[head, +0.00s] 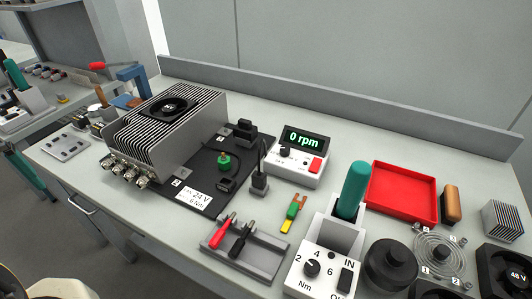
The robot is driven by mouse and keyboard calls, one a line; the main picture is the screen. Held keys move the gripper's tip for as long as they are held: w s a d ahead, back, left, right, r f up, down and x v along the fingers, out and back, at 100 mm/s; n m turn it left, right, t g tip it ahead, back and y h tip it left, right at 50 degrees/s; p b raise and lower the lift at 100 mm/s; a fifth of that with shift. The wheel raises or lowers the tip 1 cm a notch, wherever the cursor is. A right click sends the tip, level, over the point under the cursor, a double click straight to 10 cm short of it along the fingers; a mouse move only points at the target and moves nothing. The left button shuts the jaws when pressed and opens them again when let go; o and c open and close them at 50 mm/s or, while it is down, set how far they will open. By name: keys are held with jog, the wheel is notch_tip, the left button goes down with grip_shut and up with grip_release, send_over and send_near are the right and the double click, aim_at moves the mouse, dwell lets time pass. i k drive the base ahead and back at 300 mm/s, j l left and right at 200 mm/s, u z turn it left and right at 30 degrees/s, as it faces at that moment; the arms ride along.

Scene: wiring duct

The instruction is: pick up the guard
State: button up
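The guard (438,252), a round grey piece with concentric rings, is at the right front of the bench. Small numbered labels and screw-like pieces show around its rim. It sits right of a black round knob-like part (391,264) and left of a black fan marked 48 V (505,270). I cannot tell exactly what lies under the guard. My gripper is not in view.
A red tray (402,193) lies behind the guard, with a brown-handled block (451,204) beside it. A torque driver with green handle (353,190) stands left in a grey holder. A finned heatsink unit (168,132) fills the left. The bench's back right is clear.

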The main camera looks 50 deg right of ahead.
aim_at(441, 252)
jog(key=k+l+z, duration=0.2)
jog(key=k+z, duration=0.15)
jog(key=k+l+z, duration=0.25)
jog(key=z, duration=0.15)
jog(key=k+l+z, duration=0.35)
